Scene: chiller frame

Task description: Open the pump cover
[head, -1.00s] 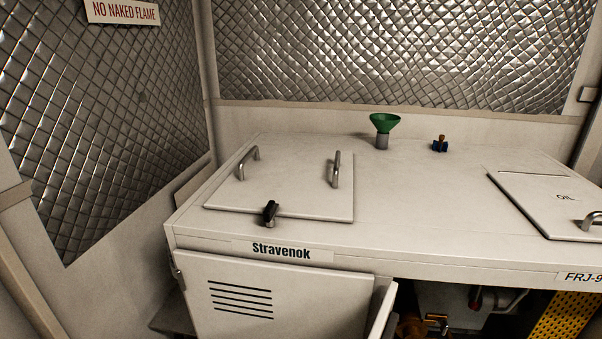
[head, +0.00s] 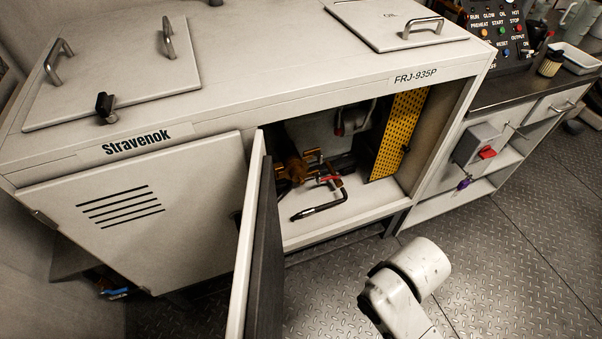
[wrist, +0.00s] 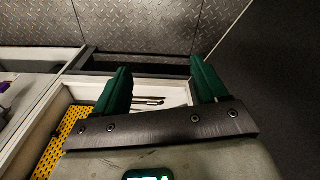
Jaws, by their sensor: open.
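No part carries a readable "pump cover" label. A flat lid (head: 120,75) with two bar handles and a black latch (head: 105,104) lies closed on top of the white cabinet, above the "Stravenok" label. My gripper (wrist: 160,66) shows only in the wrist view. Its two green fingers are wide apart with nothing held between them. Beyond them is the white cabinet bay with thin dark rods (wrist: 150,101). My gripper is hidden in the head view, where only my arm shows.
A front door (head: 246,245) stands open, edge-on, beside the louvred panel (head: 130,210). The open bay holds pipes, a red-handled valve (head: 330,179) and a yellow perforated panel (head: 400,135). A control panel (head: 498,36) and counter stand right. Free tread-plate floor (head: 510,260) lies in front.

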